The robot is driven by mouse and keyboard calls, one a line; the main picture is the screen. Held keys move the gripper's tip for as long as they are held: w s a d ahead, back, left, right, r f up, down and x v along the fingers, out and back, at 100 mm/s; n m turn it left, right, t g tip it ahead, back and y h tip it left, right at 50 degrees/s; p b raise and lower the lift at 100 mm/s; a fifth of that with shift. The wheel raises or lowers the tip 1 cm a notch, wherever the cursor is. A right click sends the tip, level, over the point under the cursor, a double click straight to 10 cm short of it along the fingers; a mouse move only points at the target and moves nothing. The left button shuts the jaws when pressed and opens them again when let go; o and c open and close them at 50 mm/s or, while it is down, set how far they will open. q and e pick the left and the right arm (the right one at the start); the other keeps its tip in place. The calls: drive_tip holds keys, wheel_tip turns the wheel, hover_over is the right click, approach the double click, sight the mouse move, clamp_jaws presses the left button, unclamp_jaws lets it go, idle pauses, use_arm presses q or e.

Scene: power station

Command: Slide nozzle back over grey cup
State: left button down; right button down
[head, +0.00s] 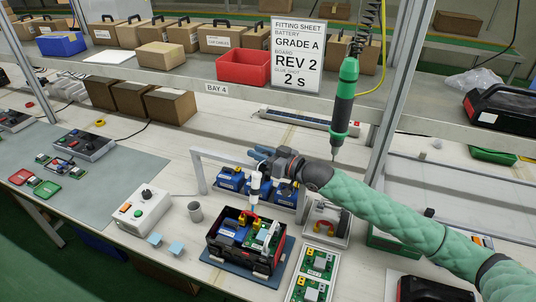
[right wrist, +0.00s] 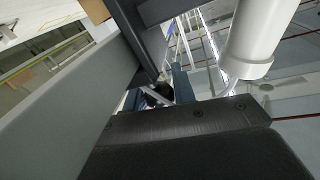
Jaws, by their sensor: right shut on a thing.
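The white nozzle (head: 255,187) hangs upright below the grey gantry bar, over the open black case (head: 224,262). Its white cylinder also fills the upper right of the right wrist view (right wrist: 255,40). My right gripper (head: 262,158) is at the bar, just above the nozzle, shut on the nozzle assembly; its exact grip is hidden. The grey cup (head: 195,211) stands upright on the bench, left of the case and apart from the nozzle. My left gripper is not in view.
A grey gantry frame (head: 202,174) stands behind the cup. A control box (head: 141,210) is left of the cup, with light blue blocks (head: 176,248) in front. Blue batteries (head: 230,180) stand behind the case. A green screwdriver (head: 345,95) hangs behind my right arm.

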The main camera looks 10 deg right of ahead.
drive_tip(key=shift+w+a, duration=0.25)
drive_tip(key=shift+a, duration=0.05)
drive_tip(key=c, duration=1.2)
unclamp_jaws()
drive_tip(key=shift+s+d, duration=0.3)
drive_tip(key=shift+v, duration=1.15)
drive_tip(key=p+v, duration=0.1)
drive_tip(key=v, duration=0.2)
drive_tip(key=shift+s+d, duration=0.65)
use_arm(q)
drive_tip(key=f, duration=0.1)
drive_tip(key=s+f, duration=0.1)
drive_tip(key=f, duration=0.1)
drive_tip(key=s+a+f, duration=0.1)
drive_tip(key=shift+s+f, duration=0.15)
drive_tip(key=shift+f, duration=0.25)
